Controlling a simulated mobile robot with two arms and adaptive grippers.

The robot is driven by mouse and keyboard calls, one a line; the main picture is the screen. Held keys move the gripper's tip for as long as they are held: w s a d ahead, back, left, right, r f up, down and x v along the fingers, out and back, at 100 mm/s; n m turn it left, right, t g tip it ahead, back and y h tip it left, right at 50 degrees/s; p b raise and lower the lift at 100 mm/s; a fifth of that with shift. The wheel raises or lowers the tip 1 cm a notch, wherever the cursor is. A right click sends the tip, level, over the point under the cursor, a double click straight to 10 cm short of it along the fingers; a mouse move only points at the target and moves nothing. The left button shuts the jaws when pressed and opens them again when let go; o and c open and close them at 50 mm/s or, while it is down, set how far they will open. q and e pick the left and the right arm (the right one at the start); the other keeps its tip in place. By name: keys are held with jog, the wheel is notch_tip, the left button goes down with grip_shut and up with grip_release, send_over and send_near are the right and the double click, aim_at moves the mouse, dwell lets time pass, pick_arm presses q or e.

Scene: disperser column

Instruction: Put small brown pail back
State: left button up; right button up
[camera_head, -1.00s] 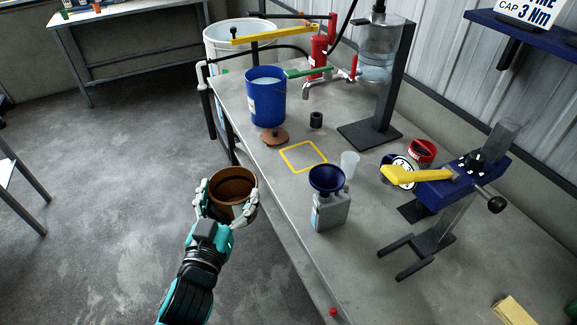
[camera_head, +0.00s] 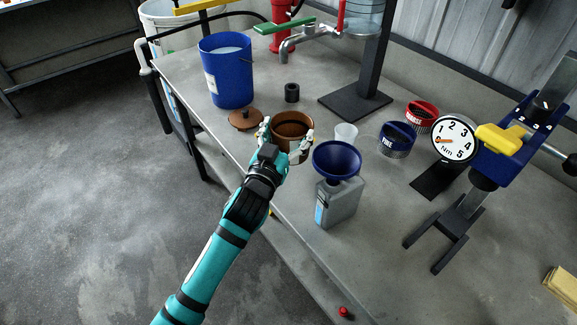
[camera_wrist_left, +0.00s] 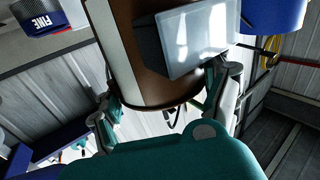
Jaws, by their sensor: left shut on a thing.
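The small brown pail (camera_head: 292,122) is open-topped and upright, over the table beside the clear cup. My left gripper (camera_head: 287,138) is shut on it, with fingers on either side of its wall. In the left wrist view the pail (camera_wrist_left: 124,25) fills the middle, with a pale band down its side. Whether its base touches the table cannot be told. The yellow square outline on the table is hidden behind the pail and hand. A brown lid with a knob (camera_head: 245,119) lies on the table left of the pail. My right gripper is not in view.
A grey can (camera_head: 342,203) with a blue funnel (camera_head: 337,159) stands just right of the pail, near a clear cup (camera_head: 346,135). A blue bucket (camera_head: 227,75) and small black cylinder (camera_head: 292,92) stand behind. A dial gauge press (camera_head: 455,140) is at right.

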pick_arm(q)
notch_tip(320, 180, down, 3)
jog(key=shift+a+r, duration=0.1)
jog(key=shift+r, duration=0.05)
jog(key=shift+f, duration=0.35)
notch_tip(320, 180, down, 3)
jog(key=shift+f+b, duration=0.2)
jog(key=shift+b, duration=0.25)
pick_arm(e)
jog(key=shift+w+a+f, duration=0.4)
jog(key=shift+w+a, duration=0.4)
pick_arm(q)
jog(key=shift+f, duration=0.2)
jog(key=o, duration=1.4)
jog(key=shift+r, duration=0.1)
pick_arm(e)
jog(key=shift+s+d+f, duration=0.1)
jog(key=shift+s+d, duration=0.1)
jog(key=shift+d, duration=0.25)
